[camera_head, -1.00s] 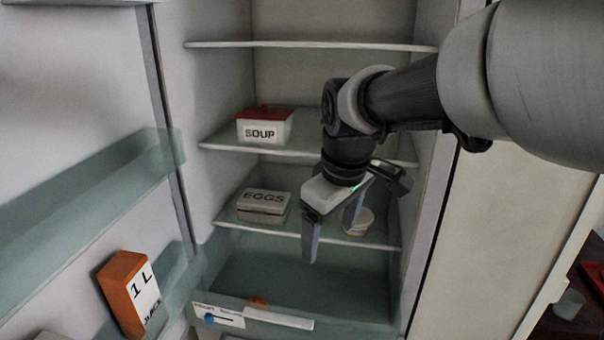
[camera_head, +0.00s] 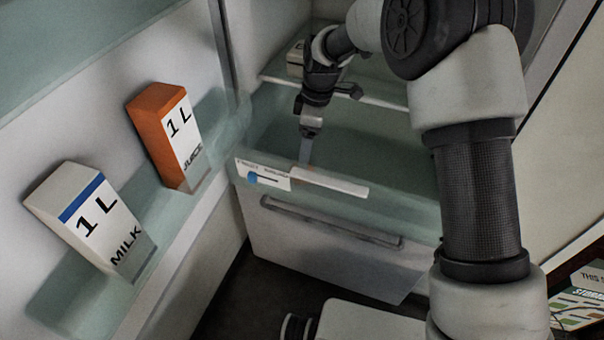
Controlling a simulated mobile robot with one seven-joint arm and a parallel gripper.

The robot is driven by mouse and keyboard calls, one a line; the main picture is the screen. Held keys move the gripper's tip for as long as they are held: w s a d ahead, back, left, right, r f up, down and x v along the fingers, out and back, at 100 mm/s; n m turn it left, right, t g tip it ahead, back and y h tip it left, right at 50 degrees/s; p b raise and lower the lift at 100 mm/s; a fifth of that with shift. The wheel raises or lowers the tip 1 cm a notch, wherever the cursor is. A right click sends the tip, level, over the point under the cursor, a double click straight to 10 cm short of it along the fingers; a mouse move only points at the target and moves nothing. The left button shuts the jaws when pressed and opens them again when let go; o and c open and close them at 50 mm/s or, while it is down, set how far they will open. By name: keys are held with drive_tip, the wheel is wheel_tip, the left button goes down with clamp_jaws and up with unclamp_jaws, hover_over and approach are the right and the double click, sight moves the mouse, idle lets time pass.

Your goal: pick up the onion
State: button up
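My gripper (camera_head: 306,155) reaches down into the greenish see-through fridge drawer (camera_head: 395,205), just behind its front. It is seen nearly edge-on, so I cannot tell whether its fingers are open or shut.
An orange juice carton (camera_head: 165,135) and a milk carton (camera_head: 90,222) stand in the door racks at left. A glass shelf with a partly hidden box (camera_head: 295,58) lies above the drawer. A white lower drawer (camera_head: 320,245) is below.

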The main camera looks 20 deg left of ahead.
drive_tip(key=f, duration=0.3)
drive_tip(key=a+f+b, duration=0.1)
drive_tip(key=f, duration=0.5)
drive_tip(key=shift+w+a+b, duration=0.25)
drive_tip(key=shift+b, duration=0.15)
drive_tip(key=c, duration=1.2)
